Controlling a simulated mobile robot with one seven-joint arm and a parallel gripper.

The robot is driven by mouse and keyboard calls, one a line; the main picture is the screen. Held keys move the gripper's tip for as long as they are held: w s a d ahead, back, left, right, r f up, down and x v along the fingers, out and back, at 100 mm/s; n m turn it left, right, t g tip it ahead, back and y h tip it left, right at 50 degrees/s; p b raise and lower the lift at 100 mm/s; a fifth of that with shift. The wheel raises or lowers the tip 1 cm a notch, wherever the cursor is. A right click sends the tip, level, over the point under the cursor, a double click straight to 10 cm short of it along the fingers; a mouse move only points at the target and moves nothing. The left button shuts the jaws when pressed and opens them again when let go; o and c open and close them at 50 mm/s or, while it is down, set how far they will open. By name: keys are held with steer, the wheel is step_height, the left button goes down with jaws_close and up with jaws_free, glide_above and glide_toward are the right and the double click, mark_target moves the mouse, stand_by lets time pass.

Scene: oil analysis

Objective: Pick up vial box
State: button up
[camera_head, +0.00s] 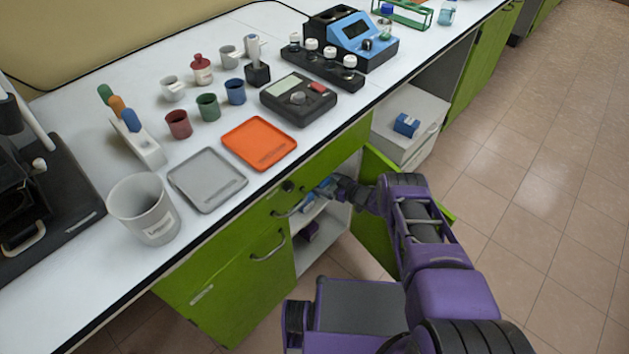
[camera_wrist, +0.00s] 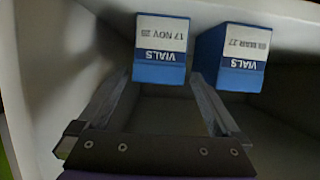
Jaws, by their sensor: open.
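Two blue vial boxes with white labels stand side by side inside the pale cabinet in the wrist view. My gripper (camera_wrist: 160,88) is open, one finger at each side of the left box. The right finger reaches towards the gap between the boxes; contact cannot be told. In the head view my gripper (camera_head: 328,186) is at the open cabinet, and the boxes are largely hidden.
The green open door (camera_head: 372,220) stands beside my arm. The white counter (camera_head: 240,185) lies above the cabinet, with an orange tray (camera_head: 259,143) and a grey tray (camera_head: 207,180). A dark item (camera_head: 307,231) sits lower inside. A blue box (camera_head: 406,124) rests on a white drawer unit.

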steer(key=b+x, duration=0.1)
steer(key=x, duration=0.1)
steer(key=b+x, duration=0.1)
steer(key=x, duration=0.1)
steer(key=shift+d+f, duration=0.1)
steer(key=shift+f, duration=0.15)
steer(key=shift+w+a, duration=0.4)
steer(key=shift+a, duration=0.1)
steer(key=shift+c, duration=0.2)
steer(key=c, duration=1.4)
jaws_close()
steer(key=shift+r, duration=0.15)
